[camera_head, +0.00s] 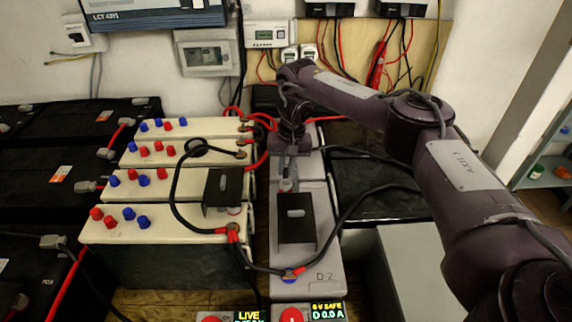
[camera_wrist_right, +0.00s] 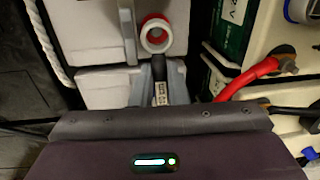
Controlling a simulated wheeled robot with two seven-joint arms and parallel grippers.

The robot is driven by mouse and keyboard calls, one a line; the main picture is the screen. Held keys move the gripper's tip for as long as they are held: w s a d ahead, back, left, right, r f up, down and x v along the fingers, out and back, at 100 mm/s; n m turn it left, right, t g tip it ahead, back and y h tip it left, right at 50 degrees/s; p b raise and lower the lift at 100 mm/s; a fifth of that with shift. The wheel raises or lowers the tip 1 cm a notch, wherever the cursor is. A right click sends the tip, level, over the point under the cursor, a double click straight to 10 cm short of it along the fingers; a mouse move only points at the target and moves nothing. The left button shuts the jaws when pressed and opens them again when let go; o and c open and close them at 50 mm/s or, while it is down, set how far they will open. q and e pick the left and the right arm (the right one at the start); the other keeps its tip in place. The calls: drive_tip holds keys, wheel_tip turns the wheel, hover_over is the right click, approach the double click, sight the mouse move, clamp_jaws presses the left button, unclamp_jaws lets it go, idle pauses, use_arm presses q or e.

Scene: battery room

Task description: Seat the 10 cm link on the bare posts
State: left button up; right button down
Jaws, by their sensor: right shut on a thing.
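My right gripper (camera_head: 290,158) comes in from the right and points down over the grey battery row. In the wrist view its fingers (camera_wrist_right: 159,88) are shut on a narrow dark piece with a small pale label (camera_wrist_right: 161,92), which seems to be the link; its length cannot be read. Just beyond it is a post with a red and white ring (camera_wrist_right: 155,34). Whether the held piece touches any post is hidden. My left gripper is not in view.
Black slotted covers stand on the cream battery (camera_head: 223,186) and the grey D-2 battery (camera_head: 296,222). Black cables with red lugs (camera_head: 232,230) loop across the tops. Blue and red caps (camera_head: 129,213) sit on the cream batteries. A grey box (camera_head: 415,265) stands right.

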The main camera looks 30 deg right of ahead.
drive_tip(key=shift+f, duration=0.55)
idle(0.9)
drive_tip(key=shift+f+p, duration=0.65)
drive_tip(key=shift+p, duration=0.1)
idle(0.9)
drive_tip(key=c, duration=0.9)
unclamp_jaws()
drive_tip(key=shift+c, duration=0.2)
drive_tip(key=shift+r, duration=0.1)
drive_tip(key=shift+r+p, duration=3.95)
drive_tip(key=shift+p, duration=0.45)
